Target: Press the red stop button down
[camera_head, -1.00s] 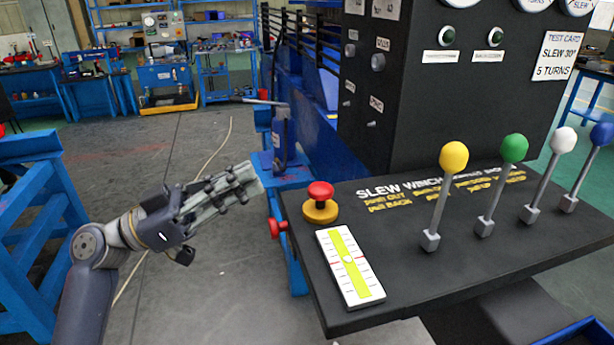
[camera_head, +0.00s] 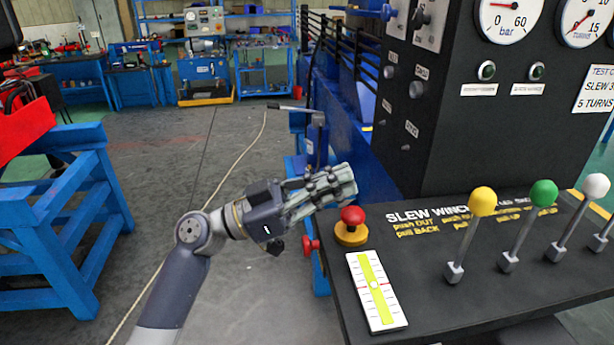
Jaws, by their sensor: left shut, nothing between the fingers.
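The red stop button (camera_head: 353,215) is a mushroom cap on a yellow base (camera_head: 351,236) at the left back corner of the black console top (camera_head: 440,306). My left gripper (camera_head: 350,182) comes in from the left with its fingers shut and empty. In the picture its fingertips show just above the red cap; I cannot tell how high above or how far behind it they are. They do not visibly press the cap. My right gripper is not in view.
Levers with yellow (camera_head: 482,201), green (camera_head: 543,193) and white (camera_head: 596,186) knobs stand right of the button. A level gauge card (camera_head: 376,291) lies in front of it. Another red knob (camera_head: 311,245) sticks out at the console's left side. The black gauge panel (camera_head: 470,130) rises behind.

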